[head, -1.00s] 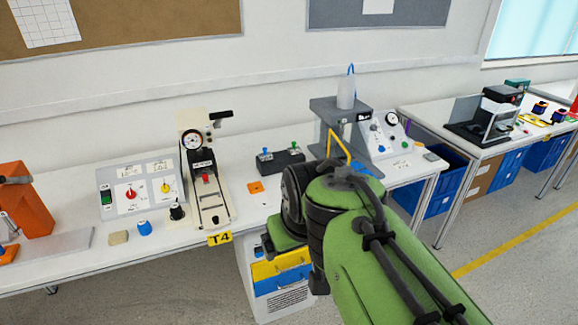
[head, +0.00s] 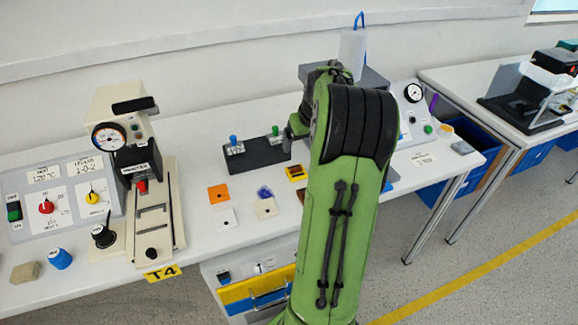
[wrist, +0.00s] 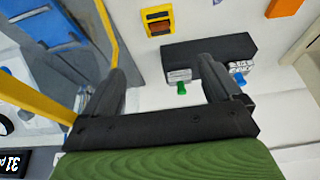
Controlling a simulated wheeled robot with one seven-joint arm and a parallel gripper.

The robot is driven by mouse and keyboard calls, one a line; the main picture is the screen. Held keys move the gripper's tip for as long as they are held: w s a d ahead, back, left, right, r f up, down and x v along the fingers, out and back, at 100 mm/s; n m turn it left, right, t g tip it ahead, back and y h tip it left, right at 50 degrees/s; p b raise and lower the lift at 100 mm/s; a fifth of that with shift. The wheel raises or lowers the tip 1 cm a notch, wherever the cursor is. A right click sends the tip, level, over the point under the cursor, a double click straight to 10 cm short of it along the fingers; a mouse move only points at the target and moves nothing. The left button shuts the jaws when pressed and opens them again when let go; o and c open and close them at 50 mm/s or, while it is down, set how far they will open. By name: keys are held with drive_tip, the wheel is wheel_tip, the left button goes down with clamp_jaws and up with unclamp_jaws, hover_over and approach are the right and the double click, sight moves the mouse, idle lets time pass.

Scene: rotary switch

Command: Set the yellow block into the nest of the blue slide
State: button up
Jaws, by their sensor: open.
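A small yellow block-like piece (head: 296,172) with a dark reddish window lies on the bench, just left of my arm. It also shows at the top of the wrist view (wrist: 158,20), beyond my fingertips. My gripper (wrist: 165,68) is open, with nothing between its fingers, above the black two-switch base. In the head view my own arm hides most of the gripper. A blue part (head: 389,186) peeks out right of my arm. A blue-grey structure (wrist: 45,60) fills the left of the wrist view; I cannot make out the slide's nest clearly.
A black base with blue and green levers (head: 262,152) stands behind the yellow piece. Orange (head: 218,192) and pale tiles lie to its left. A yellow guard bar (wrist: 108,30) rises beside the gripper's left finger. A gauge press (head: 140,180) stands farther left.

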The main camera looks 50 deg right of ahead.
drive_tip(key=b, duration=0.3)
approach(298, 173)
drive_tip(key=shift+a+x, duration=0.2)
drive_tip(key=shift+x, duration=0.95)
drive_tip(key=b+x, duration=0.1)
drive_tip(key=x, duration=0.5)
drive_tip(key=shift+r, duration=0.1)
drive_tip(key=shift+c, duration=0.4)
drive_tip(key=c, duration=1.1)
